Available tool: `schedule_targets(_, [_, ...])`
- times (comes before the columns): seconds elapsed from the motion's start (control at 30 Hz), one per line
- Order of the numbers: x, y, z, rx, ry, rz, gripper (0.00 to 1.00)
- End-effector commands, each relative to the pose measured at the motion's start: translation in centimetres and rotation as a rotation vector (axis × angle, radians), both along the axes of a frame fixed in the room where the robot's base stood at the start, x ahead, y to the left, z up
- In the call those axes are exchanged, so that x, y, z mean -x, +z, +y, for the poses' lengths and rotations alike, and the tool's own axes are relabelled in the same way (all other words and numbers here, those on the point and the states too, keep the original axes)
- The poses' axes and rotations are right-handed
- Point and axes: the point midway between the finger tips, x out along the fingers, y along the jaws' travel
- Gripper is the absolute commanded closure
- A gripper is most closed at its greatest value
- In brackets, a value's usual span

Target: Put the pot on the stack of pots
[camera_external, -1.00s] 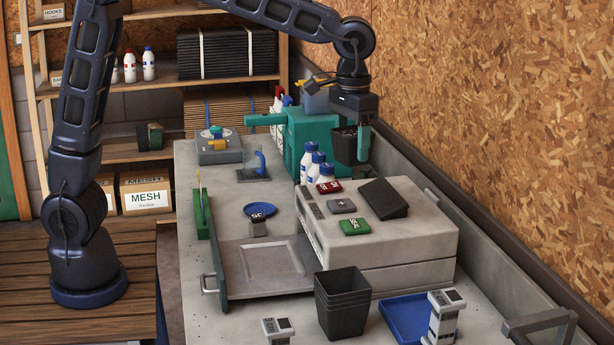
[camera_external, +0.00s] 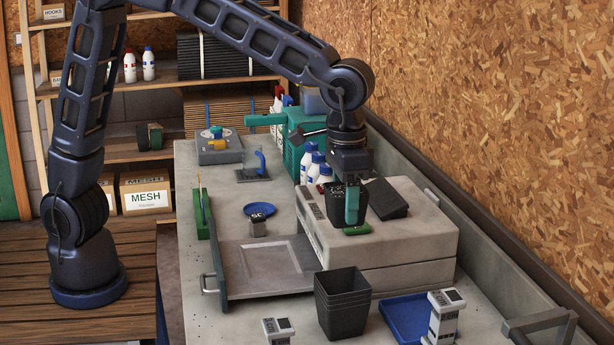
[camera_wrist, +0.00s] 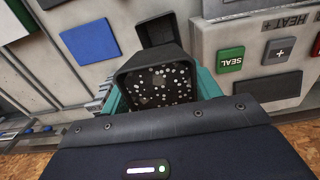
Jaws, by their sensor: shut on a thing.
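My gripper (camera_external: 350,206) is shut on a black square pot (camera_external: 335,203), with a teal finger along its side. In the wrist view the pot (camera_wrist: 156,84) is between the teal fingers, its open top showing dark soil with white specks. It is upright or nearly so, in front of or over the grey machine in the external view. The stack of pots (camera_external: 342,303), several nested black square pots, stands on the bench at the front, lower and nearer the camera than my gripper. A dark square shape beyond the held pot in the wrist view looks like the stack (camera_wrist: 157,30).
The grey machine (camera_external: 410,250) with a green SEAL button (camera_external: 357,230) and a dark sloped panel (camera_external: 387,198) lies between my gripper and the stack. A blue tray (camera_external: 405,318) and a white device (camera_external: 443,315) are right of the stack. Bottles (camera_external: 312,165) stand behind.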

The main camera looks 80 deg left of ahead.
Motion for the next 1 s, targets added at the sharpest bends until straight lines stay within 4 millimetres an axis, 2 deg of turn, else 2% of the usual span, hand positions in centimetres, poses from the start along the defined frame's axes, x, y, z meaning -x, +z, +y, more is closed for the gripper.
schedule_targets(0.1, [0.1, -2.7, 0.0, -0.002, 0.0, 0.004, 0.6])
schedule_targets(0.3, [0.0, -6.4, 0.0, -0.001, 0.0, 0.002, 0.6])
schedule_targets(0.67, [0.0, -9.0, 0.0, -0.001, 0.0, 0.001, 0.6])
schedule_targets(0.9, [0.0, -12.1, 0.0, -0.001, 0.0, 0.001, 0.6])
schedule_targets(1.0, [0.0, -12.4, 0.0, 0.0, 0.0, 0.0, 0.6])
